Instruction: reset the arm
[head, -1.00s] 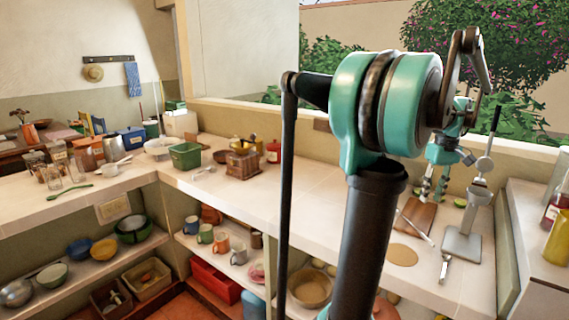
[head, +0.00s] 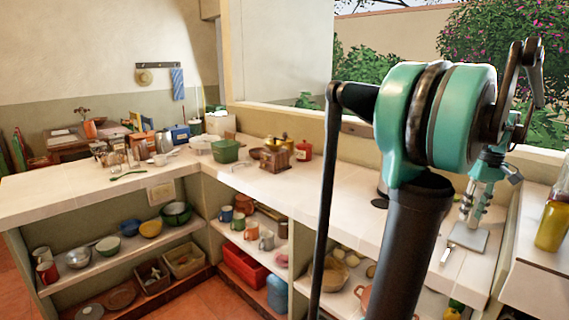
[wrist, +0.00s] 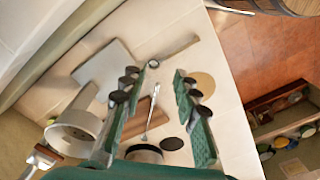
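My gripper (head: 477,208) hangs at the end of my green and black arm, above the right part of the white counter (head: 300,195). In the wrist view my gripper (wrist: 164,78) points down at the counter, with its two green, dark-padded fingers apart. Nothing shows between the fingers except the counter and the things lying below. My upper arm hides part of the counter in the head view.
Below my gripper lie a grey plate (wrist: 105,68), a brown board (wrist: 142,118) and a pale round disc (wrist: 201,83). A white cup-like vessel (wrist: 78,128) is close to the left finger. A green bin (head: 225,151) stands on the counter's far part.

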